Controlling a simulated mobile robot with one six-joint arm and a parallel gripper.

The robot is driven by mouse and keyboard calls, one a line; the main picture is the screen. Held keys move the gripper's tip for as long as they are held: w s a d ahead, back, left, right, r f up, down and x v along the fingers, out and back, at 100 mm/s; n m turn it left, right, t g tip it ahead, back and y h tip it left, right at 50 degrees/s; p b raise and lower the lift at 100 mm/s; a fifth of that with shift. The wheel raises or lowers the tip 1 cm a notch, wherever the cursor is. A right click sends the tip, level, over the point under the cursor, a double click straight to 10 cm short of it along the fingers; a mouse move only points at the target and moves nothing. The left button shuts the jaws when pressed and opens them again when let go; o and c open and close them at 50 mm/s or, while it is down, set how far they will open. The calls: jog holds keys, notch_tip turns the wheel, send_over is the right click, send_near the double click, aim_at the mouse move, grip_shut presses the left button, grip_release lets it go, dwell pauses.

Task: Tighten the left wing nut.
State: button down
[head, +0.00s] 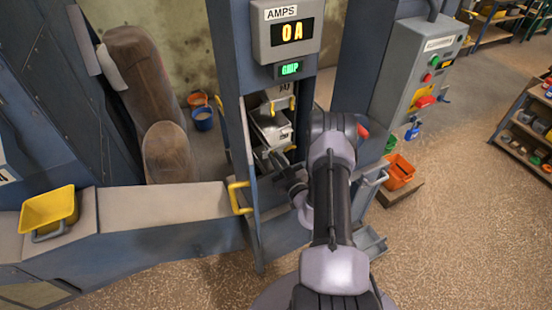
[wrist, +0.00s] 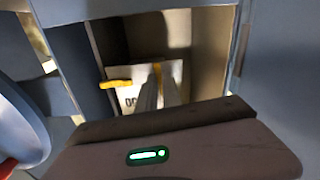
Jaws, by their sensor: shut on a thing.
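My gripper (wrist: 159,70) reaches into the open hatch of the blue elevator casing. In the wrist view its two narrow fingers are shut on a yellow wing nut (wrist: 158,74), which they partly hide. I cannot tell for sure whether this is the left one. Another yellow wing nut (wrist: 115,84) lies apart from the fingers, to their left, at the edge of a pale bucket (wrist: 126,96) with dark markings. In the head view the bucket (head: 270,128) sits inside the hatch, and my arm and the hatch frame hide part of it.
The hatch has narrow side walls (wrist: 210,60) close around my gripper. Above it an amps display (head: 290,31) reads 0 A. Yellow handles (head: 239,198) stick out at the casing's left. A grey control box (head: 425,70) stands to the right. Open floor lies at right.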

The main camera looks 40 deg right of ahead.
jog(key=shift+m, duration=0.9)
jog(key=c, duration=1.5)
grip_release()
jog(key=shift+s, duration=0.1)
jog(key=p+v, duration=0.1)
jog(key=v, duration=1.6)
jog(key=shift+a, duration=0.15)
